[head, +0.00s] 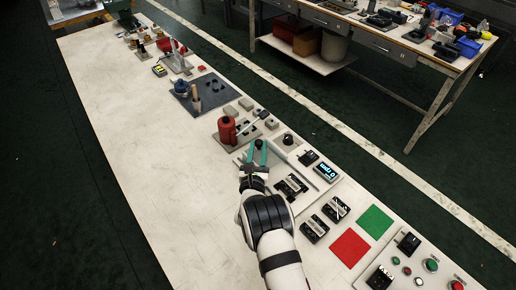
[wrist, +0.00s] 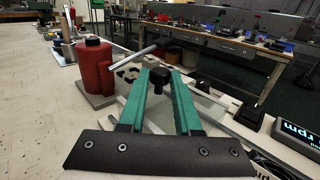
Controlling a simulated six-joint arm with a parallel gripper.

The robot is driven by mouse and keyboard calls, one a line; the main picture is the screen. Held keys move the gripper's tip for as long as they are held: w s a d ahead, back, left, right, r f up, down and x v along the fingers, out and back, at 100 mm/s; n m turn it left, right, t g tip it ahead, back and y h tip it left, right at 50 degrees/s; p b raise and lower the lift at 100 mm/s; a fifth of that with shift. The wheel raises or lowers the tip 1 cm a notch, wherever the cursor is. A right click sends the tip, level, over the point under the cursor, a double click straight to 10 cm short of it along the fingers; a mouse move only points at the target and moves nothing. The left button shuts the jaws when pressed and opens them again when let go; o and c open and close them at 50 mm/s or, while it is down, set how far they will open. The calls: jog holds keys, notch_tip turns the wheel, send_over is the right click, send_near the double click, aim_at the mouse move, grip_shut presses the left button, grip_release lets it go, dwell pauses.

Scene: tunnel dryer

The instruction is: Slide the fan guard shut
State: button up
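My gripper (wrist: 162,72) has two teal fingers, set apart, reaching forward over the machine panel; it also shows in the head view (head: 264,148). A dark knob-like part (wrist: 160,76) shows between the fingertips. I cannot tell whether they touch it. A pale, glassy plate (wrist: 207,106), probably the fan guard, lies low beside the right finger, along a thin metal rail (wrist: 238,127). The fingers hide part of this area, so I cannot tell how far the guard is open.
A red cylinder (head: 227,130) stands close to the left of my gripper, with a metal lever rod (head: 251,123) beside it. A black knob (head: 288,138) and an rpm display (head: 326,171) are to the right. Red (head: 350,248) and green (head: 375,221) squares lie nearer. The table's left side is clear.

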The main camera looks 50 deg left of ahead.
grip_shut()
jog(key=shift+d, duration=0.15)
dwell(0.9)
jog(key=d, duration=1.3)
jog(key=shift+w, duration=0.1)
jog(key=shift+o, duration=2.4)
grip_release()
jog(key=shift+f, duration=0.1)
jog(key=o, duration=0.3)
jog(key=shift+a, duration=0.1)
